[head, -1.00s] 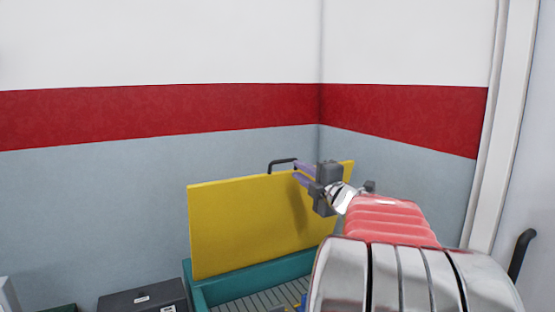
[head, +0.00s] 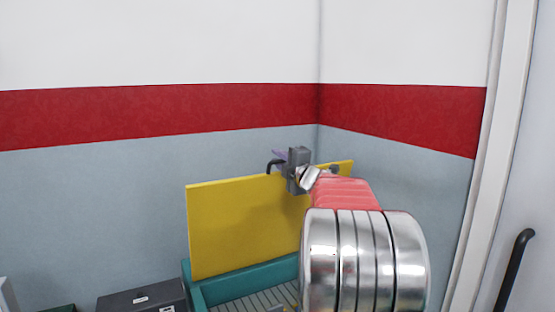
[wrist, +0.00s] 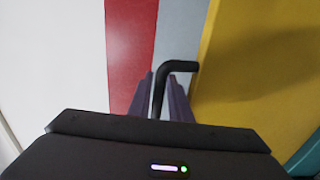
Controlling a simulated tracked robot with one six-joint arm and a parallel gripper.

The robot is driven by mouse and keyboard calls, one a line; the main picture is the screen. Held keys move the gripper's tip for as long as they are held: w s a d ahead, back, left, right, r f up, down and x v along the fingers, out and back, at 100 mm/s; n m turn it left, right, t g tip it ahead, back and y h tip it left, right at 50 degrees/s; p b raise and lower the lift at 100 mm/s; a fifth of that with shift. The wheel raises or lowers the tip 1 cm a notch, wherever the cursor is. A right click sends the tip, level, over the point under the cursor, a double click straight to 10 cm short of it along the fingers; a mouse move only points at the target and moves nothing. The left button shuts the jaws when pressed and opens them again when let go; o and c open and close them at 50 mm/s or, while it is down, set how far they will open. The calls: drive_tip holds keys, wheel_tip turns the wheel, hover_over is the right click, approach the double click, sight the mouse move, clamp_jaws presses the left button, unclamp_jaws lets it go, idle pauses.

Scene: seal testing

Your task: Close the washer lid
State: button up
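The washer lid (head: 238,228) is a yellow panel standing upright, open, at the back of the teal washer (head: 243,279). A black bent handle (head: 270,167) sticks up at the lid's top edge, and it shows in the wrist view (wrist: 180,66) too. My gripper (head: 280,158) is at the lid's top edge beside the handle, with its purple fingers pointing left and away. In the wrist view, the fingers (wrist: 160,95) are apart, and part of the handle lies between them. I cannot tell whether either finger touches it. My arm hides the lid's lower right.
The walls meet in a corner close behind the lid. A dark box (head: 143,298) stands left of the washer. A door frame and a dark door handle (head: 514,268) are at the right. The slatted washer interior is partly visible below the lid.

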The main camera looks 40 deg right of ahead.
drive_tip(key=shift+w+d, duration=0.1)
drive_tip(key=shift+w, duration=0.15)
drive_tip(key=shift+c, duration=0.5)
clamp_jaws()
